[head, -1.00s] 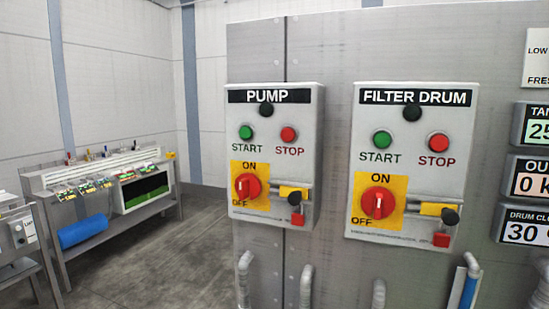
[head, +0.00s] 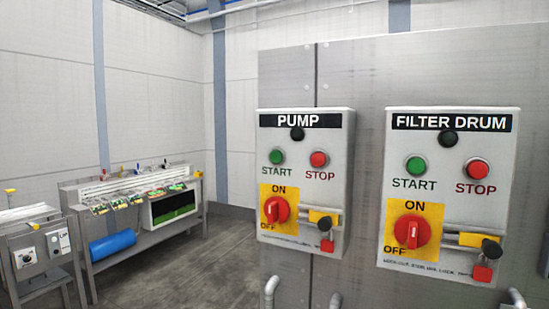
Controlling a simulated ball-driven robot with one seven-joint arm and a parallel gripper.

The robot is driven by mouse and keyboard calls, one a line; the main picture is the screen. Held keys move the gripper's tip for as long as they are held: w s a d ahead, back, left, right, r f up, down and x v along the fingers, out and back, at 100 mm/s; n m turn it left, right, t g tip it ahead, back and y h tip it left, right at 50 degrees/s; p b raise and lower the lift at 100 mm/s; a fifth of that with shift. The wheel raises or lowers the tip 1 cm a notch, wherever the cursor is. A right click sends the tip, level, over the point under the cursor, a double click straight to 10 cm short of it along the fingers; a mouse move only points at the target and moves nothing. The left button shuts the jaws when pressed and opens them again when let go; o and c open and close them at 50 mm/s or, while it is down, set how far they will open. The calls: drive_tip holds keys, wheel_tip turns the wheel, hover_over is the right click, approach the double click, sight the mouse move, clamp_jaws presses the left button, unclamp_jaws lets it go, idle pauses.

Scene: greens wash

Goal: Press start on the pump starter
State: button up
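The pump starter (head: 340,180) is a grey box headed PUMP on a metal cabinet front, right of the picture's middle. Its green START button (head: 277,157) is at the upper left, uncovered, with the red STOP button (head: 319,159) to its right. A dark round lamp or cap (head: 297,134) sits above them. Below, a red rotary switch (head: 276,210) sits on a yellow ON/OFF plate; its white mark looks roughly upright. A yellow hasp piece with a red padlock (head: 327,246) is beside it. My gripper is not in view.
A similar FILTER DRUM box (head: 506,205) is to the right, with its own green and red buttons. Pipes (head: 270,292) rise below the boxes. At left stand a metal bench (head: 70,205) with a blue cylinder (head: 112,245) and a smaller control stand (head: 40,255). Grey floor between is clear.

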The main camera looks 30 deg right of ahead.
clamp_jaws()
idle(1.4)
